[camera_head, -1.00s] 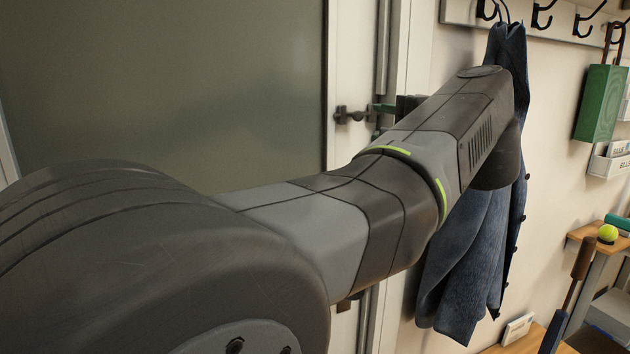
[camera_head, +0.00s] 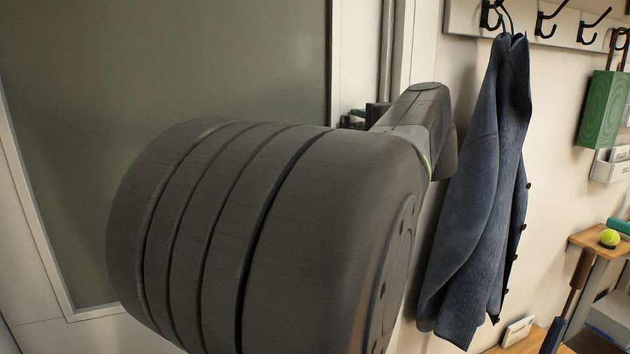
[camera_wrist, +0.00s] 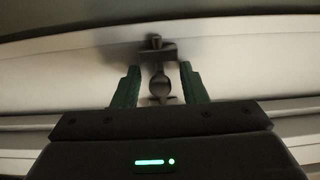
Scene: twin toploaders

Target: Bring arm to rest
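My arm fills the middle of the head view, with a large dark joint in front. My gripper (camera_wrist: 160,86) shows in the wrist view with its two green fingers apart and nothing held between them. Beyond the fingers is a dark door handle or latch (camera_wrist: 157,47) on a pale door frame; whether the fingers touch it I cannot tell.
A door with a large dull pane (camera_head: 200,60) stands on the left. A blue jacket (camera_head: 482,180) hangs from a hook rail (camera_head: 550,22) close right of my arm. A green box (camera_head: 602,108) hangs further right, above a small wooden shelf with a tennis ball (camera_head: 609,237).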

